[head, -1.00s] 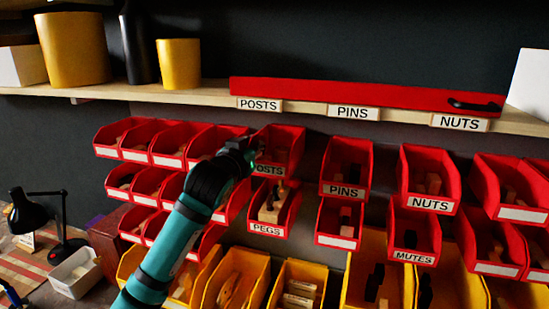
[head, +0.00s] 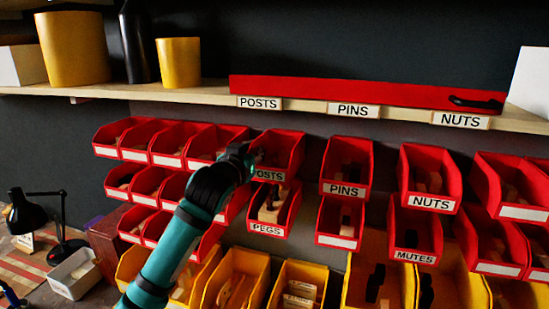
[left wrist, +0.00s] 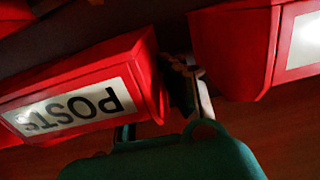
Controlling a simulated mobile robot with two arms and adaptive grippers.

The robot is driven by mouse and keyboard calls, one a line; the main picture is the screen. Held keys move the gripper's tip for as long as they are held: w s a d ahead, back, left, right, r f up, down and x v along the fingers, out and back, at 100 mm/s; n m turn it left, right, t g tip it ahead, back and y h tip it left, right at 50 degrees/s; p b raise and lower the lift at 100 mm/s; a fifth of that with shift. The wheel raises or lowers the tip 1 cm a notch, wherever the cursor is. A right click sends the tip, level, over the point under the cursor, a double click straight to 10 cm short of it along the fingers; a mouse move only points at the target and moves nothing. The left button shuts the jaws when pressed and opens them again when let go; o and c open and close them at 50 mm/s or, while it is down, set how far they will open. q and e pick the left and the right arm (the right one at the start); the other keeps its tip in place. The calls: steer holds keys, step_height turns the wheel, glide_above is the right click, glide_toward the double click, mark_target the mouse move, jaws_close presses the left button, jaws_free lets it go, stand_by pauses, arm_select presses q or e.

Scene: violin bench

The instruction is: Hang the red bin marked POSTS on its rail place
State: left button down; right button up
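The red POSTS bin (head: 283,148) is in the upper row under the shelf, below the shelf label POSTS (head: 259,103) and above the PEGS bin. My left gripper (head: 250,158) is at its left side and covers the start of its label. In the left wrist view the POSTS bin (left wrist: 75,90) appears upside down, and the gripper's fingers (left wrist: 158,110) are at its side edge, seemingly closed on the side wall. The bin's back and its contact with the rail are hidden. My right gripper is not in view.
The PEGS bin (head: 272,222) is close below and the PINS bin (head: 347,165) stands to the right with a gap. Other red bins (head: 180,142) are close on the left. The wooden shelf (head: 205,94) runs above. Yellow bins (head: 235,280) are below.

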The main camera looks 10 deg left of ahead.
arm_select(q)
steer(key=shift+f, duration=0.15)
steer(key=c, duration=1.4)
jaws_free()
